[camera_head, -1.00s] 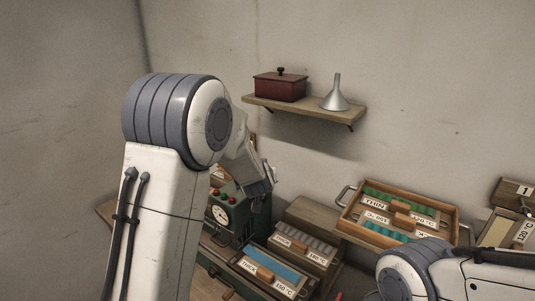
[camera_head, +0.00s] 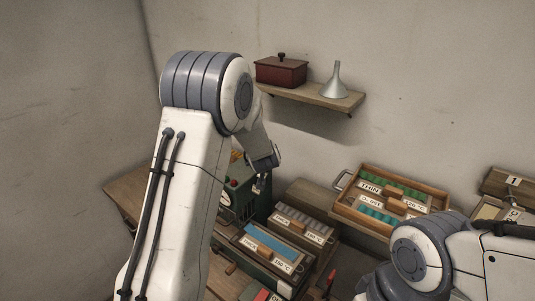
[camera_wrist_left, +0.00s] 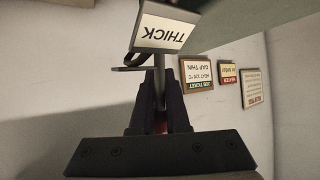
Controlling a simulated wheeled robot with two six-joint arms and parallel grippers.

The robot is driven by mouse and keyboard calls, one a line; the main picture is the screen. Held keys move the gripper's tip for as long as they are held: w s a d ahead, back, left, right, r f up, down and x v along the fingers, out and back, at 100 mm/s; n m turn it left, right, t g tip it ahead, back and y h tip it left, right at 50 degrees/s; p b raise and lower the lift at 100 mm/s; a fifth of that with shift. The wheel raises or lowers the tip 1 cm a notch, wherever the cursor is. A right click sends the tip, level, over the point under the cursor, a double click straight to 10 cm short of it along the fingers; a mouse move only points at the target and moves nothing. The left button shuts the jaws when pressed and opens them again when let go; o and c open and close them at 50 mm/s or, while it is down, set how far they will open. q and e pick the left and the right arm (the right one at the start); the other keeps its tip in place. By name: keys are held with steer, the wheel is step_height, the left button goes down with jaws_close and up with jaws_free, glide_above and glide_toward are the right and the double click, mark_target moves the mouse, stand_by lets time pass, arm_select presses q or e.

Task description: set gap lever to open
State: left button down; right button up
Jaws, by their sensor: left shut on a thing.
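My left gripper (camera_head: 262,186) is over the green machine (camera_head: 235,196), whose front is mostly hidden by my left arm. In the left wrist view my left gripper (camera_wrist_left: 160,110) is shut on a thin metal rod (camera_wrist_left: 159,75), which looks like the gap lever. Some red shows between the fingers near the rod's end. A white plate reading THICK (camera_wrist_left: 166,30) is upside down just beyond the fingertips. The lever's marked positions cannot be read. My right gripper is outside the view; only part of its arm shows at the lower right.
Trays of labelled strips (camera_head: 269,245) stand right of the machine, with a wooden case (camera_head: 343,204) farther right. A wall shelf (camera_head: 335,98) holds a red box (camera_head: 281,71) and a funnel (camera_head: 335,82). Wall cards (camera_wrist_left: 197,75) show in the wrist view.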

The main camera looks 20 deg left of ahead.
arm_select(q)
steer(key=c, duration=0.8)
jaws_free()
steer(key=shift+w+a+r, duration=0.2)
steer(key=shift+w+r, duration=0.15)
steer(key=shift+r, duration=0.1)
steer(key=shift+o, duration=0.3)
steer(key=shift+d, duration=0.1)
steer(key=shift+s+f, duration=0.1)
steer(key=shift+f, duration=0.1)
steer(key=b+v, duration=0.1)
steer(key=v, duration=0.9)
steer(key=shift+s+d+r, duration=0.15)
steer(key=shift+s+r, duration=0.05)
steer(key=shift+d, duration=0.1)
